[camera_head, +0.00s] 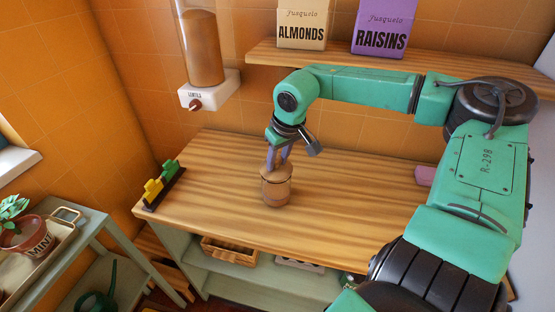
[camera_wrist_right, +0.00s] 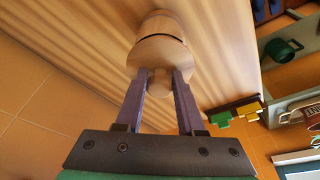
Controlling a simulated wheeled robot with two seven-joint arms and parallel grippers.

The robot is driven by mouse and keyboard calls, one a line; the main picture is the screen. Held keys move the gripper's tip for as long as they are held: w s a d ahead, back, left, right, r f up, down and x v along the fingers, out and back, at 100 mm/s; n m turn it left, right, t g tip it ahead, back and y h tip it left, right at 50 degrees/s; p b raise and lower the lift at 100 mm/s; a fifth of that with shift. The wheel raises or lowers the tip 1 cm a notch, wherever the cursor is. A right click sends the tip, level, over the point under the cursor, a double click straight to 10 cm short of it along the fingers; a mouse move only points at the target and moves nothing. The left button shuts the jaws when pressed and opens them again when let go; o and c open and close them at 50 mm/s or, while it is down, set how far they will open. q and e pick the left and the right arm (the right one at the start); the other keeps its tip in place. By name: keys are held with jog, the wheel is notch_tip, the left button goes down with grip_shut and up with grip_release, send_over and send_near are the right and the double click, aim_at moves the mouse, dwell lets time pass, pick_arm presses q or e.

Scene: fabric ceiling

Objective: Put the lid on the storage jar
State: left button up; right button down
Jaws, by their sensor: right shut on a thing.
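The storage jar (camera_head: 276,197) is a round wooden jar standing upright on the wooden counter. Its wooden lid (camera_head: 276,173) is at the jar's mouth, with a thin dark line between the two. In the right wrist view, the lid (camera_wrist_right: 160,54) covers most of the jar (camera_wrist_right: 160,25) behind it. I cannot tell whether the lid is fully seated. My right gripper (camera_head: 277,163) points down from above, shut on the lid's knob. The knob shows between its fingers (camera_wrist_right: 160,81) in the wrist view. My left gripper is not in view.
A green and yellow block piece on a dark base (camera_head: 163,186) lies at the counter's left edge. A dispenser (camera_head: 206,65) hangs on the wall. A shelf (camera_head: 268,55) above holds almonds (camera_head: 302,28) and raisins (camera_head: 383,30) boxes. The counter (camera_head: 350,195) around the jar is clear.

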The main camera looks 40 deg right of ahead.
jog(key=shift+f, duration=0.1)
dwell(0.3)
jog(key=shift+f+b, duration=0.2)
jog(key=shift+b, duration=0.2)
jog(key=shift+f, duration=0.1)
jog(key=shift+f+b, duration=0.2)
jog(key=shift+b, duration=0.2)
dwell(0.4)
grip_release()
